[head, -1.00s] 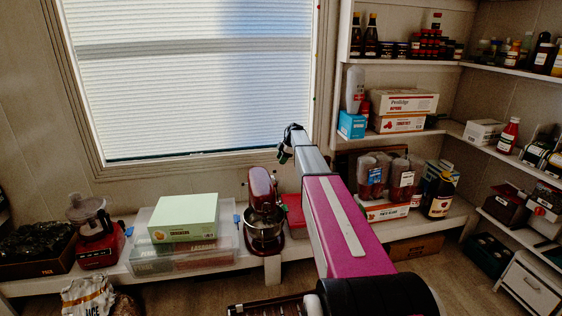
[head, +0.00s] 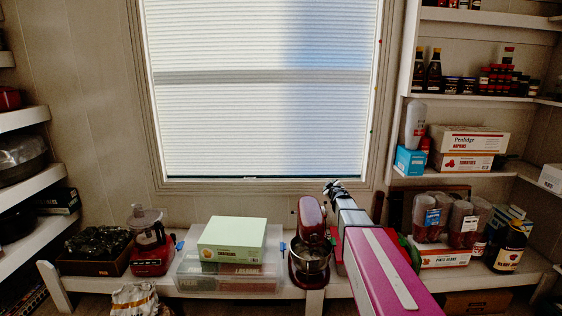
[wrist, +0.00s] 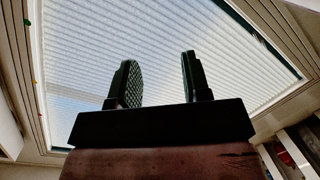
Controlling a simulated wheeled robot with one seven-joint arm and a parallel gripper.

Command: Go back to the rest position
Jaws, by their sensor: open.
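My gripper (wrist: 160,82) is open in the wrist view. Its two dark fingers stand apart with nothing between them, and the window blind fills the view behind. In the head view my arm reaches forward from the lower right, and its dark end (head: 335,188) is in front of the wall just below the window's right corner. A red stand mixer (head: 311,215) with a metal bowl is on the low shelf just left of my arm, and I cannot tell how far apart they are.
The low shelf holds a green box (head: 232,238) on a clear bin, a red food processor (head: 150,243) and a crate (head: 98,262). Stocked shelves with boxes (head: 467,142) and a dark bottle (head: 507,246) stand right. More shelves (head: 22,120) stand left. The window (head: 262,90) is clear.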

